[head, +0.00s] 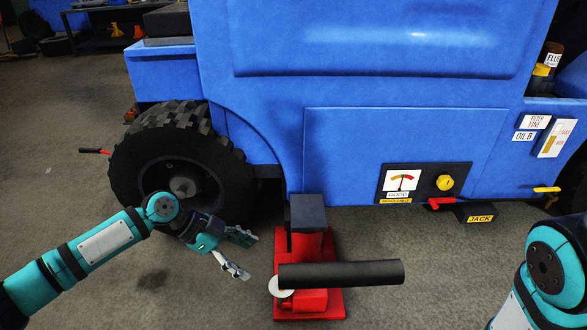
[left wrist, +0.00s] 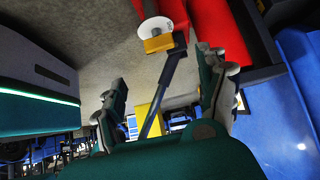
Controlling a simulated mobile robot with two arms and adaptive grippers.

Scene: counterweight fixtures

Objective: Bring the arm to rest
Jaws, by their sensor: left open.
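My left gripper (head: 243,256) is open and empty, just left of the red jack (head: 311,245) in the head view. A strip of floor shows between its fingers and the jack. The jack has a dark top pad, a thick black handle (head: 345,273) pointing right and a white disc (head: 281,287) at its base. In the left wrist view, the open gripper (left wrist: 165,84) has nothing clasped between its fingers; the red jack (left wrist: 211,22) and white disc (left wrist: 155,28) lie beyond them. My right arm (head: 545,268) shows at the right edge; its gripper is out of view.
A blue vehicle (head: 380,60) fills the back, with a black wheel (head: 180,165) behind my left arm. Its side carries a gauge panel (head: 425,183) and a JACK label (head: 480,218). Grey floor (head: 60,190) is open at the left.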

